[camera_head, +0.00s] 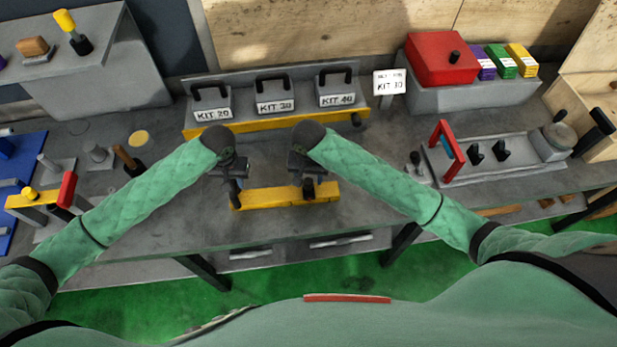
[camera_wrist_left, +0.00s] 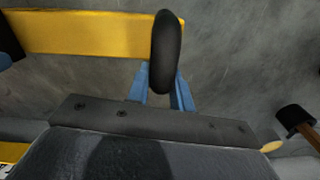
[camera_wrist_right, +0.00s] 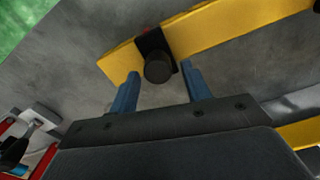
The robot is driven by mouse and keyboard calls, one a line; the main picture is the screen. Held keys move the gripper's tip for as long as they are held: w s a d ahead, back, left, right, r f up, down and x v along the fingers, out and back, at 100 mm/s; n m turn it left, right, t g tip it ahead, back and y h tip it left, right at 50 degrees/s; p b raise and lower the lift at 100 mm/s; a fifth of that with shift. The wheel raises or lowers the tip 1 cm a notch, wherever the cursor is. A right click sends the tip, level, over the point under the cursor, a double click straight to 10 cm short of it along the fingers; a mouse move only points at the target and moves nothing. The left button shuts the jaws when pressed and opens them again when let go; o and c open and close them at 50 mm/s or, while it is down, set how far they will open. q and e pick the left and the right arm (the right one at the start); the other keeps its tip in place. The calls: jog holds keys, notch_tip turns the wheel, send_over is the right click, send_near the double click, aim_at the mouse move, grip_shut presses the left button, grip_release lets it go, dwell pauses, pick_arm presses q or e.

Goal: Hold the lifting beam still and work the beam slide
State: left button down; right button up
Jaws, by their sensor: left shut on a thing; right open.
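The yellow lifting beam (camera_head: 270,197) lies across the grey bench in front of me. It also shows in the left wrist view (camera_wrist_left: 90,32) and in the right wrist view (camera_wrist_right: 215,35). My left gripper (camera_head: 234,190) is shut on the black upright handle (camera_wrist_left: 166,50) at the beam's left end. The beam slide, a black block with a round dark knob (camera_wrist_right: 158,67), sits on the beam toward its right end. My right gripper (camera_wrist_right: 158,92) is open, its blue fingers on either side of the knob and apart from it. Its fingers are partly hidden in the head view.
Three grey kit blocks, KIT 20 (camera_head: 212,101), KIT 30 (camera_head: 275,94) and KIT 40 (camera_head: 338,88), stand behind a yellow rail (camera_head: 270,124). A sign (camera_head: 390,83) reads KIT 30.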

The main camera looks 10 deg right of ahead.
aim_at(308, 178)
notch_tip(308, 178, up, 11)
jog(key=shift+r, duration=0.15)
dwell(0.5)
pick_arm(q)
jog(key=c, duration=1.1)
grip_release()
jog(key=shift+c, duration=0.2)
notch_tip(308, 178, up, 12)
jog(key=shift+f, duration=0.1)
